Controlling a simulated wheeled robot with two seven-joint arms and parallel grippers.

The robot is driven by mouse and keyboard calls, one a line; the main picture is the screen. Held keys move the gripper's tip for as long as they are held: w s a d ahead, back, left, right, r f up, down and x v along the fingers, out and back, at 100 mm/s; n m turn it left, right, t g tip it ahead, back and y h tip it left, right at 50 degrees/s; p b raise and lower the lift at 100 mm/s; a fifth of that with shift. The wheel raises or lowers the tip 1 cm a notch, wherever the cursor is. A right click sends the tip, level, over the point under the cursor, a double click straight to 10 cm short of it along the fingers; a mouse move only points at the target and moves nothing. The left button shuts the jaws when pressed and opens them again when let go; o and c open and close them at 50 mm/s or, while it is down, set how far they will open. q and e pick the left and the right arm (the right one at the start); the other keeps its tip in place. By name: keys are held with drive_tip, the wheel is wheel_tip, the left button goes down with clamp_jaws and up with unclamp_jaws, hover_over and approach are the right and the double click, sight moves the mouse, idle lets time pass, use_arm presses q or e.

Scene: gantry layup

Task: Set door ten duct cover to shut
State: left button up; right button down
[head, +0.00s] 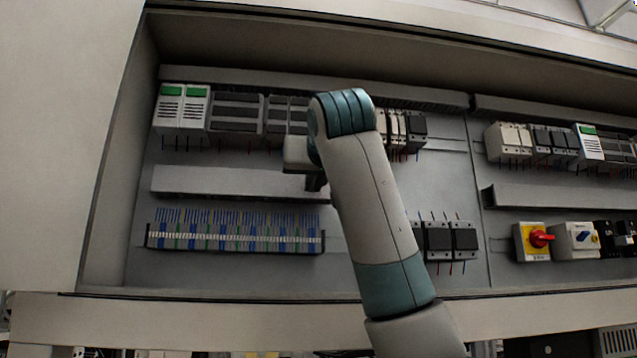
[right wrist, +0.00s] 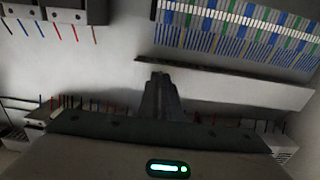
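A long pale grey duct cover (head: 235,181) runs across the left panel in the head view, between the upper device row and the terminal strip. It also shows as a pale strip in the right wrist view (right wrist: 235,84). My right gripper (head: 318,184) is at the right end of this duct, mostly hidden by my own wrist and forearm. In the right wrist view its dark fingers (right wrist: 160,80) look close together, with the tips overlapping the strip's end. Whether they touch it is unclear. No number label is readable. My left gripper is out of view.
Black devices (head: 450,240) stand right of my forearm. Another duct (head: 555,196) and a red rotary switch (head: 540,238) are farther right.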

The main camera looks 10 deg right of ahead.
drive_tip(key=c, duration=2)
unclamp_jaws()
drive_tip(key=shift+a, duration=0.35)
drive_tip(key=shift+d, duration=0.1)
use_arm(q)
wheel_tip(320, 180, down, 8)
drive_tip(key=b, duration=0.8)
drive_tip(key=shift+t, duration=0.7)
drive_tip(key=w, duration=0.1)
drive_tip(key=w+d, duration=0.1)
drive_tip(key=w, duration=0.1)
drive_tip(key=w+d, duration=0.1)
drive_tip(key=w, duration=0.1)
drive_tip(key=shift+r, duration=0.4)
use_arm(e)
drive_tip(key=s, duration=1.7)
drive_tip(key=shift+s+d, duration=0.15)
drive_tip(key=shift+s, duration=0.1)
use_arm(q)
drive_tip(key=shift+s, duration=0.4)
